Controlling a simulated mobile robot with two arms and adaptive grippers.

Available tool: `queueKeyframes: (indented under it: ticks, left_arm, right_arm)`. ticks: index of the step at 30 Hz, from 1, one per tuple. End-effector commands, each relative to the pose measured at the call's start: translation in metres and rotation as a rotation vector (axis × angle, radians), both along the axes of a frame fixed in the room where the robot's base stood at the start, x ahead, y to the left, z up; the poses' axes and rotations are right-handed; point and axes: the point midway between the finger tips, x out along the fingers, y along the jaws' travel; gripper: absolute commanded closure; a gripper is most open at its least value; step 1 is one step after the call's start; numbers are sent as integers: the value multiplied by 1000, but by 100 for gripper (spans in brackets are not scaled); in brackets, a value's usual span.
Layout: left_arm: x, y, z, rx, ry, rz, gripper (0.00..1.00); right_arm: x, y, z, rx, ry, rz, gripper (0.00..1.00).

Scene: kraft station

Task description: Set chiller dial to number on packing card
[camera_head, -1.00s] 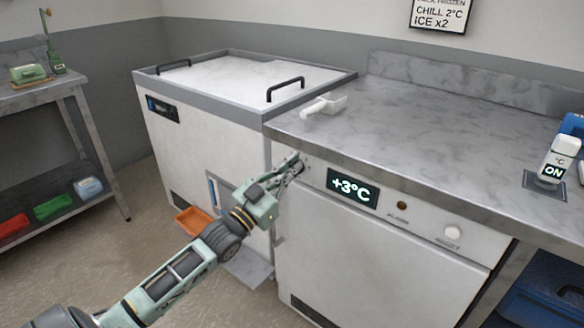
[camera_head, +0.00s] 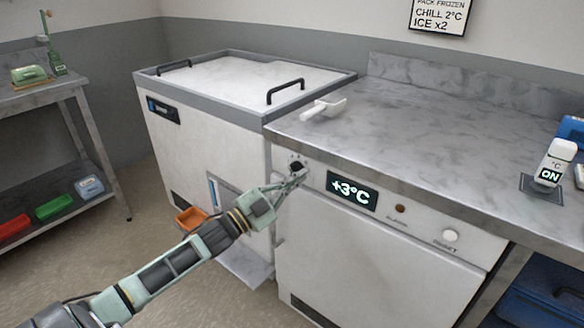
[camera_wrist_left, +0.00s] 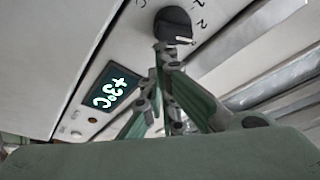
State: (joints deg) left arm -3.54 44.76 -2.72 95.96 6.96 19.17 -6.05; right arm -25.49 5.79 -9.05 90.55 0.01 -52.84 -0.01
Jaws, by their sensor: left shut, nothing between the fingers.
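The chiller (camera_head: 370,255) is a white unit under the marble counter, and its display (camera_head: 352,190) reads +3°C. The black dial (camera_head: 297,166) sits on the panel left of the display. It also shows in the left wrist view (camera_wrist_left: 173,24), with numbers partly visible around it. The packing card (camera_head: 438,17) on the wall reads "CHILL 2°C" and "ICE x2"; its top is cut off. My left gripper (camera_head: 298,180) is shut and empty, its fingertips just below the dial. In the wrist view the fingertips (camera_wrist_left: 165,48) are at the dial's lower edge; I cannot tell whether they touch.
An ice chest with black handles (camera_head: 285,90) stands to the left. An indicator lamp and white knob (camera_head: 450,236) are right of the display.

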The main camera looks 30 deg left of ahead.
Motion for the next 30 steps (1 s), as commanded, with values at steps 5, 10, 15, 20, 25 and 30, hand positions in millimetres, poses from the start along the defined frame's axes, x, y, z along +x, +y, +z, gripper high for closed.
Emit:
queueKeyframes:
  ticks: [5, 10, 15, 20, 25, 30]
  left_arm:
    - [0, 0, -2, 75, -4, 2, 100]
    - [0, 0, -4, 111, -8, 2, 100]
    - [0, 0, -4, 120, -9, 1, 100]
    - [0, 0, -4, 120, -9, 1, 100]
    - [0, 0, -4, 120, -9, 1, 100]
    - [1, -1, -2, 120, -10, 2, 100]
  right_arm:
    - [-5, 0, -9, 0, 6, 1, 100]
    - [-8, -1, -13, -1, 8, 2, 100]
    - [-8, -1, -14, -1, 8, 2, 100]
    - [-8, -1, -15, -1, 7, 2, 100]
    - [-8, -1, -14, -1, 7, 2, 100]
    - [-7, -1, -12, 0, 1, 2, 100]
